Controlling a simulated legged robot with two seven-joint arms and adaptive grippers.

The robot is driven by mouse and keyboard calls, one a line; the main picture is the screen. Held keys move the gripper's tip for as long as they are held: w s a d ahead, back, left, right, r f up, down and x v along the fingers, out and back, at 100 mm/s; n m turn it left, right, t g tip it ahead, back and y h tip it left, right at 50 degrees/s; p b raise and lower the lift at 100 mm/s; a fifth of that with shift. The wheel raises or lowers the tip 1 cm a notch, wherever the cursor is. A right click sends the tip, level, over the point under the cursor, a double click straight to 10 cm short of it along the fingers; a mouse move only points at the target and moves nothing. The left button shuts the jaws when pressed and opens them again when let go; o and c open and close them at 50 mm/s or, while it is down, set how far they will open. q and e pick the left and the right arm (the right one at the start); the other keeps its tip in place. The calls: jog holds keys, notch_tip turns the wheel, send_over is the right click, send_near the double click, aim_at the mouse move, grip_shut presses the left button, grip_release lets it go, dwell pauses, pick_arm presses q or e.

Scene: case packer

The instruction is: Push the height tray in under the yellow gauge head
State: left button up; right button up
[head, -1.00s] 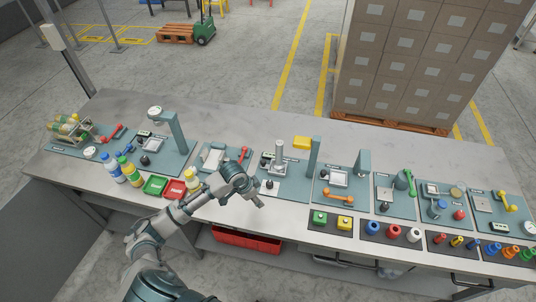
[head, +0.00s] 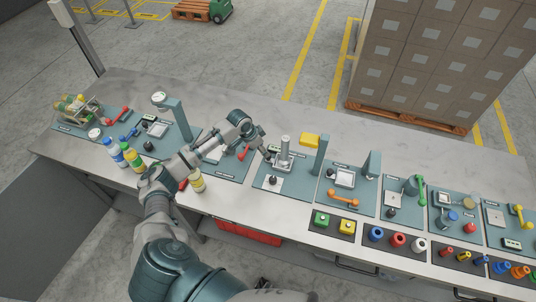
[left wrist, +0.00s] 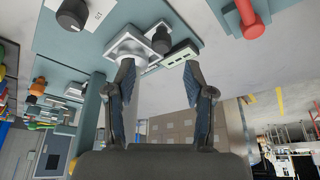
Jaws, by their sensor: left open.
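The yellow gauge head (head: 310,140) sits on a teal post, raised above the panel. To its left, a light-grey square tray (head: 283,166) bears an upright grey cylinder (head: 285,148). In the left wrist view, which looks upside down, this tray (left wrist: 122,50) has a black knob (left wrist: 160,40) at its side. The tray stands to the left of the gauge head, apart from the post. My left gripper (head: 265,153) is just left of the tray; its two open, empty fingers (left wrist: 162,85) show with the tray beyond them. Contact cannot be told. My right gripper is not in view.
A small display (left wrist: 178,64) stands close by the tray. A white plate with a black knob (head: 272,180) lies in front. A red handle (head: 244,152) is on the panel to the left, close to my left arm. Other gauge stations line the bench to the right.

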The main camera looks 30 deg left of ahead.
pick_arm(q)
jog(key=x, duration=0.5)
jog(key=shift+a+f, duration=0.15)
jog(key=shift+a, duration=0.15)
jog(key=shift+w+f, duration=0.1)
jog(key=shift+f, duration=0.25)
jog(key=shift+w+d+f, duration=0.15)
jog(key=shift+d+f, duration=0.05)
jog(key=shift+f, duration=0.15)
jog(key=shift+d, duration=0.2)
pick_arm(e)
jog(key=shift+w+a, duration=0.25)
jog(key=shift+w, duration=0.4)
pick_arm(q)
jog(key=shift+c, duration=0.5)
grip_shut()
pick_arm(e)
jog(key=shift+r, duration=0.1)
